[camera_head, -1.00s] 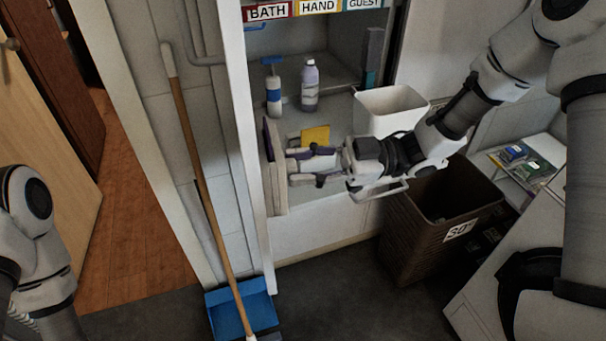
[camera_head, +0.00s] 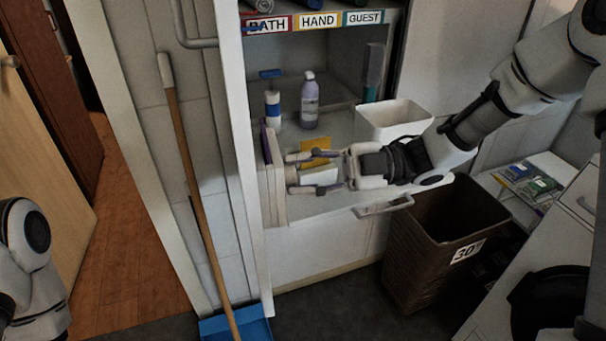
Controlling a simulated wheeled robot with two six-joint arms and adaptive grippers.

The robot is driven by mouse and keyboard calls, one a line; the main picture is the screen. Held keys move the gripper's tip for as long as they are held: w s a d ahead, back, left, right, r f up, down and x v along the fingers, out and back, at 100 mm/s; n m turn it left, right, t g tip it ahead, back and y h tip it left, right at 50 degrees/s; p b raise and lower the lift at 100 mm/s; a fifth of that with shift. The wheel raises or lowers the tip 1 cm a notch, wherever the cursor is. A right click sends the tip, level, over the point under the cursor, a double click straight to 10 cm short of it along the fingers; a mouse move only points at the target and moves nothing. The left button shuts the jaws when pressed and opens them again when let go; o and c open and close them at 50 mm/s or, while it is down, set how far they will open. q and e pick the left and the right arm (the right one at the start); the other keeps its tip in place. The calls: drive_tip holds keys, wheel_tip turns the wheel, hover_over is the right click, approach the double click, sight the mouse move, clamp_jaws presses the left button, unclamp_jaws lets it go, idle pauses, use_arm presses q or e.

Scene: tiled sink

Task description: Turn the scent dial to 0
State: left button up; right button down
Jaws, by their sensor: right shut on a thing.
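My right gripper (camera_head: 293,173) reaches in from the right, its fingers pointing left at a pale upright panel (camera_head: 272,182) with a purple edge. Its two fingers show one above the other, with a pale piece between their tips against the panel. This seems to be the scent dial, but it is mostly hidden and no marking on it can be read. A white block shows between the fingers farther back; I cannot tell whether they touch it. Of my left arm only a part shows at the left edge; its gripper is out of view.
A purple bottle (camera_head: 310,101), a blue-topped pump bottle (camera_head: 272,103), a yellow card (camera_head: 316,148) and a white bin (camera_head: 394,121) stand close behind my right gripper. A brown basket (camera_head: 425,248) is below. A broom handle (camera_head: 190,165) leans at left.

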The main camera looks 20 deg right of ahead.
drive_tip(key=c, duration=0.8)
unclamp_jaws()
drive_tip(key=shift+o, duration=0.2)
drive_tip(key=s+d, duration=0.1)
drive_tip(key=d, duration=1.1)
drive_tip(key=shift+f, duration=0.25)
drive_tip(key=shift+s, duration=0.1)
